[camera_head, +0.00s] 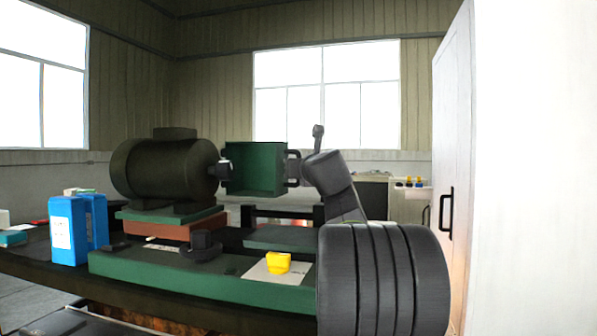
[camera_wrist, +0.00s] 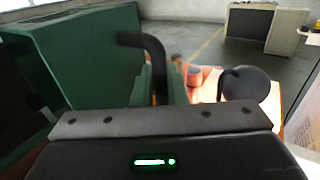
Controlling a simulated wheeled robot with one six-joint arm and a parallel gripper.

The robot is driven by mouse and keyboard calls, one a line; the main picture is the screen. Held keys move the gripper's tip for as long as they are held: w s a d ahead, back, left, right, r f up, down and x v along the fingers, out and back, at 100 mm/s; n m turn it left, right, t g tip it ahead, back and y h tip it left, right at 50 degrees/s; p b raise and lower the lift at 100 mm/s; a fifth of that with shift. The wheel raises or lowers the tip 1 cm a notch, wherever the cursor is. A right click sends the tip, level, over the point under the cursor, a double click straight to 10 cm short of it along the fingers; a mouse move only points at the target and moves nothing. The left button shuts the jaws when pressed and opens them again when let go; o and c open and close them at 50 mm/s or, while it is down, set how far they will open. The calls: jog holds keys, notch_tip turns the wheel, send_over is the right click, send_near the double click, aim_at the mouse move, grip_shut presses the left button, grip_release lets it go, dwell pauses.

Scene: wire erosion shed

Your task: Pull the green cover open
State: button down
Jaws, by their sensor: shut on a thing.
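The green cover (camera_head: 254,170) is a box-like shell just right of the dark motor body in the head view. Its hollow side seems to face the camera. A black bent handle (camera_head: 291,154) is on its right side. My gripper (camera_head: 298,170) comes to this handle from the right and is shut on it; the fingertips are small and partly hidden. In the wrist view the cover (camera_wrist: 85,60) fills the upper left, and the handle (camera_wrist: 153,58) runs down behind the dark gripper body, which hides the grip itself.
The dark cylindrical motor (camera_head: 160,170) sits left of the cover on a green bed (camera_head: 170,275). A yellow piece (camera_head: 278,263) lies on a pale plate in front. Blue containers (camera_head: 68,230) stand at left. A white cabinet (camera_head: 452,150) is at right. Open floor (camera_wrist: 190,42) shows beyond.

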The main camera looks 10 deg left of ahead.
jog(key=shift+w, duration=0.2)
dwell(0.3)
jog(key=c, duration=1.5)
grip_release()
jog(key=shift+c, duration=0.2)
jog(key=shift+s, duration=0.15)
jog(key=v, duration=1.3)
jog(key=shift+s+d, duration=0.15)
jog(key=shift+d, duration=0.2)
jog(key=shift+f, duration=0.1)
jog(key=x, duration=1.4)
jog(key=shift+s+a, duration=0.15)
